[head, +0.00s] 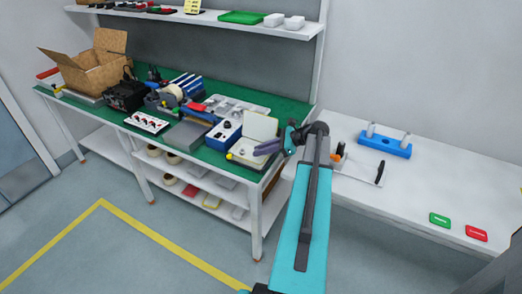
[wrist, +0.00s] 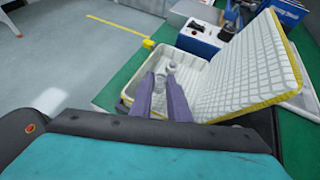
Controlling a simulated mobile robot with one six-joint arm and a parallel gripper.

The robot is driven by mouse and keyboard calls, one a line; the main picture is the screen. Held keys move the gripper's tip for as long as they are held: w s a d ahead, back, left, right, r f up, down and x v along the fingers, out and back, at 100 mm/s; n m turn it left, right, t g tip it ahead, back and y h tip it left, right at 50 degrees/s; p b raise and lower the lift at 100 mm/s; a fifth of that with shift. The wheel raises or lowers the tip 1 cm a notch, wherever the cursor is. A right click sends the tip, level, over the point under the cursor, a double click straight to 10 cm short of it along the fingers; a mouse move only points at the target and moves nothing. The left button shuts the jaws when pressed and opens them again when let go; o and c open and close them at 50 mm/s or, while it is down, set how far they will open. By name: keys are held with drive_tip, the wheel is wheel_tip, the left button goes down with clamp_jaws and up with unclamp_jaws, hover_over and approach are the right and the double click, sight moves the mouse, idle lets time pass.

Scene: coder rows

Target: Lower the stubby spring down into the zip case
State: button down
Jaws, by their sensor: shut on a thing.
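The zip case (wrist: 248,78) stands open on the green bench top, with a pale grid lining and a yellow edge. Its lid is raised on the right in the wrist view; in the head view the case (head: 262,125) is at the bench's right end. My gripper (wrist: 168,78) has its purple fingers over the case's open bottom half. It is shut on a small grey piece, the stubby spring (wrist: 171,66), at the fingertips. The fingers hide part of it, and its height above the case floor is hard to tell. In the head view my gripper (head: 267,148) is at the case's front.
A blue-and-white box with knobs (wrist: 198,37) stands right behind the case. A grey box (head: 186,134) and a white switch panel (head: 147,122) are further left. On the right, a white table (head: 410,185) holds a blue block with pegs (head: 384,145) and green and red signs.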

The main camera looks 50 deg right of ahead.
drive_tip(key=shift+f+b, duration=0.7)
drive_tip(key=shift+f, duration=0.3)
drive_tip(key=shift+s+f, duration=0.1)
drive_tip(key=shift+f, duration=0.05)
drive_tip(key=c, duration=1.7)
unclamp_jaws()
drive_tip(key=shift+o, duration=0.4)
drive_tip(key=shift+a, duration=0.1)
drive_tip(key=shift+a+f, duration=0.1)
drive_tip(key=v, duration=0.7)
drive_tip(key=b+v, duration=0.1)
drive_tip(key=v, duration=0.6)
drive_tip(key=shift+d+r, duration=0.3)
drive_tip(key=shift+r+p, duration=0.15)
drive_tip(key=shift+p, duration=0.2)
